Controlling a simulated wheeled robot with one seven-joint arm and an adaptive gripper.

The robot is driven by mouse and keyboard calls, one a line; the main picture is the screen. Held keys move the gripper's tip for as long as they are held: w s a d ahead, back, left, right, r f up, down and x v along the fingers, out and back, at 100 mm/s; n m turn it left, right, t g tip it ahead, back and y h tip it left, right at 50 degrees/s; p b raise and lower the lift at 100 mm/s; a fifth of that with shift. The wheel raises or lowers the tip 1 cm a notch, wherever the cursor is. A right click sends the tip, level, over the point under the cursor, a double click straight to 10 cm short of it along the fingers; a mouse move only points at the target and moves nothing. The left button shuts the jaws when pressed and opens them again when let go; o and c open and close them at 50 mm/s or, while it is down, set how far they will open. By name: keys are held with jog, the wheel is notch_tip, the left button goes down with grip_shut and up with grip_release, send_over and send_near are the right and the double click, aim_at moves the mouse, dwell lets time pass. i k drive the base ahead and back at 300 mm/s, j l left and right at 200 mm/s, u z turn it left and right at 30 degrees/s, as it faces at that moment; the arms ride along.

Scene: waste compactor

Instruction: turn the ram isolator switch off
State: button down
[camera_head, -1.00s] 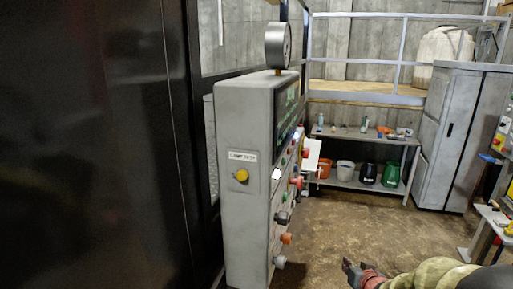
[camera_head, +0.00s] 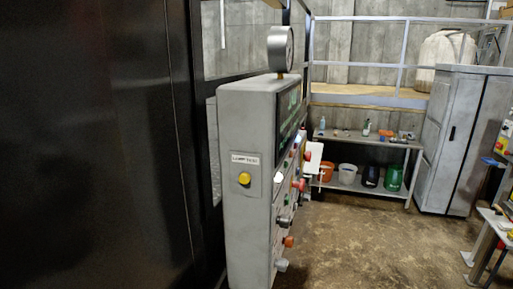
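A grey control cabinet (camera_head: 247,220) stands upright left of the middle, seen mostly from its narrow side. Its front face is turned right and shows steeply foreshortened, with a dark display (camera_head: 289,117) and several coloured knobs and buttons. Among them are a red knob (camera_head: 299,185), an orange knob (camera_head: 289,241) and a grey knob (camera_head: 281,265). The side carries a yellow button (camera_head: 244,179) under a label I cannot read clearly. I cannot tell which control is the ram isolator switch. My gripper is not in view.
A large dark panel (camera_head: 90,150) fills the left. A round gauge (camera_head: 280,48) tops the cabinet. A shelf with buckets (camera_head: 346,172) stands at the back, a grey locker (camera_head: 450,140) at the right, and a cluttered bench (camera_head: 497,220) at the right edge. The brown floor between is clear.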

aim_at(307, 156)
jog(key=u, duration=3.5)
jog(key=k, duration=0.65)
jog(key=k+j+z, duration=0.1)
jog(key=z, duration=3)
